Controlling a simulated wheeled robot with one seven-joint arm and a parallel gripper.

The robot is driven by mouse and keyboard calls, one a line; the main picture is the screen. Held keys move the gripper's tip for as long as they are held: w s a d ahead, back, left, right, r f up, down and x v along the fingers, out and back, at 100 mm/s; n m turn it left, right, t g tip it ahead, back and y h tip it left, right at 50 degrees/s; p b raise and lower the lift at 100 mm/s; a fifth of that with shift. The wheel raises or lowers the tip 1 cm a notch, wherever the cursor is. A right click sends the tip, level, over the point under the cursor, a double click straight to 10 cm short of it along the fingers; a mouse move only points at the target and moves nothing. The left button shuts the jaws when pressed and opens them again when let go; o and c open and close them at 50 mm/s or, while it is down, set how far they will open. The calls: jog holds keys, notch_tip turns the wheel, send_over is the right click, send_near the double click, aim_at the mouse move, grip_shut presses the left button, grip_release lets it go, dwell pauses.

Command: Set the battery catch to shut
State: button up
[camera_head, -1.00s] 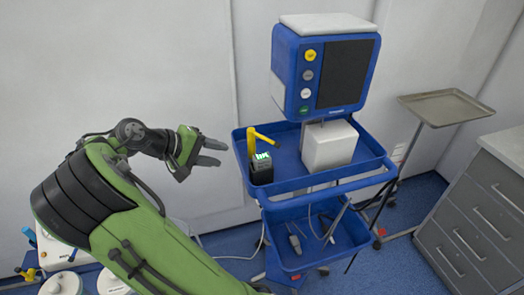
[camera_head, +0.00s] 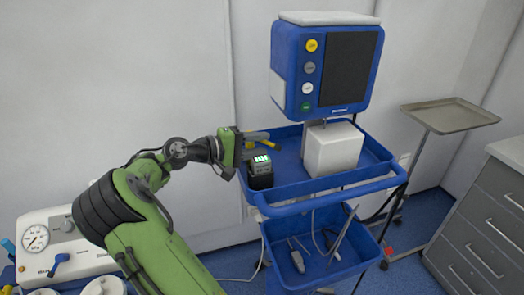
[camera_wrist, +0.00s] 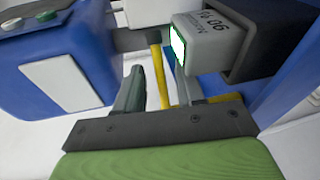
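The battery (camera_head: 261,171) is a dark box with a lit green display, standing at the left end of the blue cart's top tray. In the wrist view the battery (camera_wrist: 212,42) is at upper right, its lit face towards the left. The yellow catch lever (camera_head: 272,146) is behind the battery, partly hidden by my gripper. In the wrist view the lever (camera_wrist: 158,72) runs between the two fingers. My gripper (camera_head: 262,139) is open at the lever, with a finger on each side; in the wrist view, gaps show beside the lever between the fingertips (camera_wrist: 160,78).
The blue cart's tray (camera_head: 335,190) has a raised rim. A white box (camera_head: 331,149) and a blue monitor (camera_head: 325,70) stand right of the battery. A steel tray stand (camera_head: 449,116) and grey drawers (camera_head: 485,215) are farther right. A gauge unit (camera_head: 60,240) is at lower left.

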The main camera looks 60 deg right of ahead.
jog(key=shift+s+d, duration=0.4)
jog(key=shift+d, duration=0.2)
grip_shut()
